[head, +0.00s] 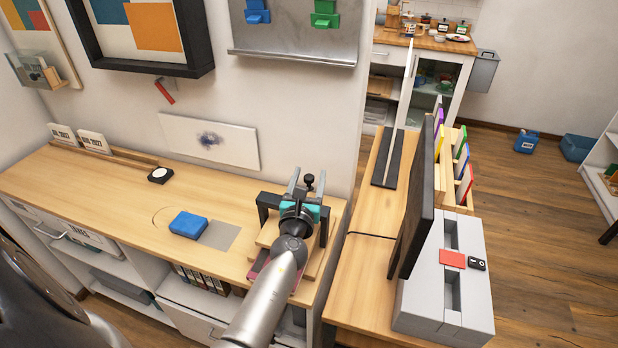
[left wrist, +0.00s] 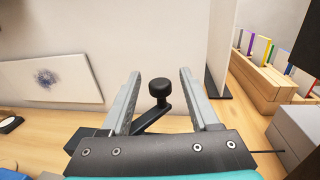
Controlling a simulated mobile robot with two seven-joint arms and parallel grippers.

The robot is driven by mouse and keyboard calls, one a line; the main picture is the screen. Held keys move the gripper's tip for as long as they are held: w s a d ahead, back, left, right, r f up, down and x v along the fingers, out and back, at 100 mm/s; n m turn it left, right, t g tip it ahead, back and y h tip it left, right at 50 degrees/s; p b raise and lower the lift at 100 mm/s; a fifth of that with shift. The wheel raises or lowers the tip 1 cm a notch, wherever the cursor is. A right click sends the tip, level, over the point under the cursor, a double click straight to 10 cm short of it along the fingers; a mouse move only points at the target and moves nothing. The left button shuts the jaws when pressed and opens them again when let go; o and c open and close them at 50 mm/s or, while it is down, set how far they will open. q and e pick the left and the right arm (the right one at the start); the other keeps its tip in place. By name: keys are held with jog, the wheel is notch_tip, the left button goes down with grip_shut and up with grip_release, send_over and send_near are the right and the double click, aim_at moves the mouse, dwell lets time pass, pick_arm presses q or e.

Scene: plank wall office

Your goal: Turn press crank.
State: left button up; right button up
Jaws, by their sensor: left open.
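The press (head: 264,205) is a black frame on a wooden base at the right end of the long bench, mostly hidden behind my left arm. Its crank shows a round black knob (head: 309,180) near my left gripper (head: 306,186). In the left wrist view the knob (left wrist: 159,88) stands upright on a slanting black crank arm (left wrist: 152,120). There the open fingers of my left gripper (left wrist: 160,76) appear on either side of the knob, with gaps and no visible contact. I cannot tell whether the fingertips reach its depth. My right gripper is not in view.
A blue block (head: 188,224) and a grey square (head: 219,235) lie on the bench (head: 120,200) left of the press. A wall stands close behind. To the right, a second desk holds a dark monitor (head: 414,200) and a grey case (head: 470,300). The bench's middle is mostly clear.

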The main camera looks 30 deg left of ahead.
pick_arm(q)
grip_shut()
dwell(0.4)
jog(key=shift+a+n+g+y, duration=0.15)
jog(key=shift+n+g+y, duration=0.15)
jog(key=shift+n+y, duration=0.3)
jog(key=shift+w+a+y, duration=0.1)
jog(key=shift+a+y, duration=0.05)
jog(key=shift+y, duration=0.35)
grip_release()
